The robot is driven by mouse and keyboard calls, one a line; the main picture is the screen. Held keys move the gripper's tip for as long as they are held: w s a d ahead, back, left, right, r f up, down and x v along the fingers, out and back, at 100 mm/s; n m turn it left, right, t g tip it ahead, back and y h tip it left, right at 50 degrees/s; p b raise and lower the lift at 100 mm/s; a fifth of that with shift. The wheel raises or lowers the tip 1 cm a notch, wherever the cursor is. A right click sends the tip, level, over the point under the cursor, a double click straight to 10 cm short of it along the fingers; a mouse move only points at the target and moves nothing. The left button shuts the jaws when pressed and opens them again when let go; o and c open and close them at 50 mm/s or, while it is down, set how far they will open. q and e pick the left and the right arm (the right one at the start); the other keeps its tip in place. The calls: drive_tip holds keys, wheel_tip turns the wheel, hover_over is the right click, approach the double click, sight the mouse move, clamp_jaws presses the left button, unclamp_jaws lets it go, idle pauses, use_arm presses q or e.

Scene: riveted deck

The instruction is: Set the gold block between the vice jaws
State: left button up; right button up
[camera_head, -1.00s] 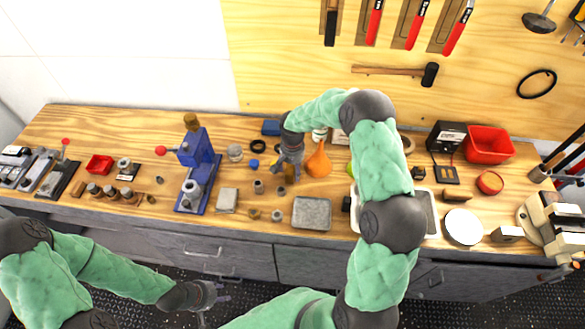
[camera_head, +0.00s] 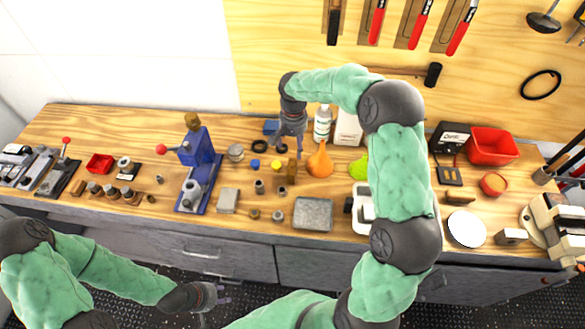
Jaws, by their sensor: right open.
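A small gold-brown block (camera_head: 292,170) stands upright among small parts in the middle of the bench. Which of these is the gold block is hard to tell at this size. My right gripper (camera_head: 289,151) is open, pointing down above and behind the gold-brown block, with nothing visible in it. A cream machine like a vice (camera_head: 545,222) stands at the right end; its jaws are unclear. My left gripper (camera_head: 222,293) looks open and empty in front of the bench.
A blue press (camera_head: 198,165) stands left of the small parts. An orange bulb (camera_head: 320,163), a white bottle (camera_head: 322,124) and a grey plate (camera_head: 313,213) are near the middle. A red bin (camera_head: 492,146) and white disc (camera_head: 466,229) are at right. My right arm covers part of a white tray.

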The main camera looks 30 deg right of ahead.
hover_over(294, 166)
drive_tip(key=f, duration=0.5)
drive_tip(key=shift+w+f+b, duration=0.25)
drive_tip(key=shift+w+b, duration=0.05)
drive_tip(key=shift+b, duration=0.1)
drive_tip(key=f, duration=0.3)
drive_tip(key=f+b, duration=0.1)
drive_tip(key=f, duration=0.1)
drive_tip(key=shift+s, duration=0.35)
drive_tip(key=c, duration=1.4)
use_arm(q)
wheel_tip(294, 166, down, 2)
drive_tip(key=shift+f, duration=0.25)
use_arm(e)
clamp_jaws()
drive_tip(key=shift+r, duration=0.2)
